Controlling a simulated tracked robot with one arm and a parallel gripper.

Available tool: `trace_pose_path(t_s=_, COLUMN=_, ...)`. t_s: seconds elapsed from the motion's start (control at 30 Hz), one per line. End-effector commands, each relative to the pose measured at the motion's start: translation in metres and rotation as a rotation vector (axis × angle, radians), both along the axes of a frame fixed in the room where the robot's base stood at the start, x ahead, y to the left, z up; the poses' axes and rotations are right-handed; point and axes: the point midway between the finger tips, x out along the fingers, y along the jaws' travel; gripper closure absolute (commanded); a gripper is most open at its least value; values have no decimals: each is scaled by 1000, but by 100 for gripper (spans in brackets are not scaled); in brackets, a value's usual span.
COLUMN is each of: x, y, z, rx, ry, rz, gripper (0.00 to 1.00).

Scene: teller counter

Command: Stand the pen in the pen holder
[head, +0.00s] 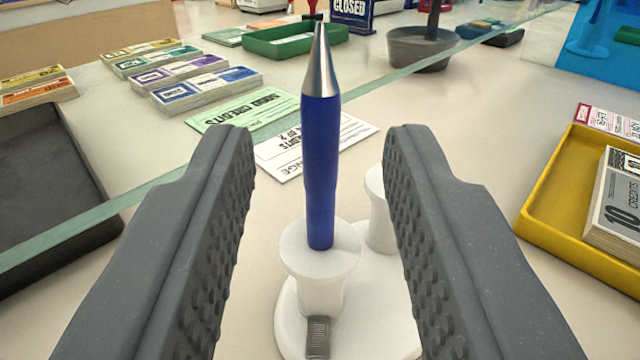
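A blue pen (320,165) with a silver tapered tip stands upright, tip up, with its lower end in the white pen holder (297,258). The pen's bottom part is hidden inside the holder's cup. The holder has a white base with a second white post behind it at the right, partly covered by my gripper. My gripper (318,135) is open, with one dark ridged finger on each side of the pen. A clear gap shows between the pen and each finger; neither touches it.
A glass pane edge (150,190) crosses behind the holder. A yellow tray (560,190) with banknotes is at right, a dark tray (50,180) at left. Note bundles (205,90), papers (320,135), a green tray (290,42) and a grey pot (420,48) lie beyond.

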Motion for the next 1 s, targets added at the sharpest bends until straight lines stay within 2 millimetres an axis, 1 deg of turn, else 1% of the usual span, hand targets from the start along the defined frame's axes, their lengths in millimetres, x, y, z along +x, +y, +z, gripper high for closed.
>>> trace_pose_path(t_s=0.1, x=-19, y=1, z=-4, rx=-4, ry=6, rz=1, gripper=67)
trace_pose_path(t_s=0.57, x=-92, y=1, z=-4, rx=0, ry=4, rz=3, gripper=67)
trace_pose_path(t_s=0.67, x=-90, y=1, z=-5, rx=2, ry=0, rz=4, gripper=67)
trace_pose_path(t_s=1.0, x=-94, y=4, z=-5, rx=4, ry=1, rz=8, gripper=67)
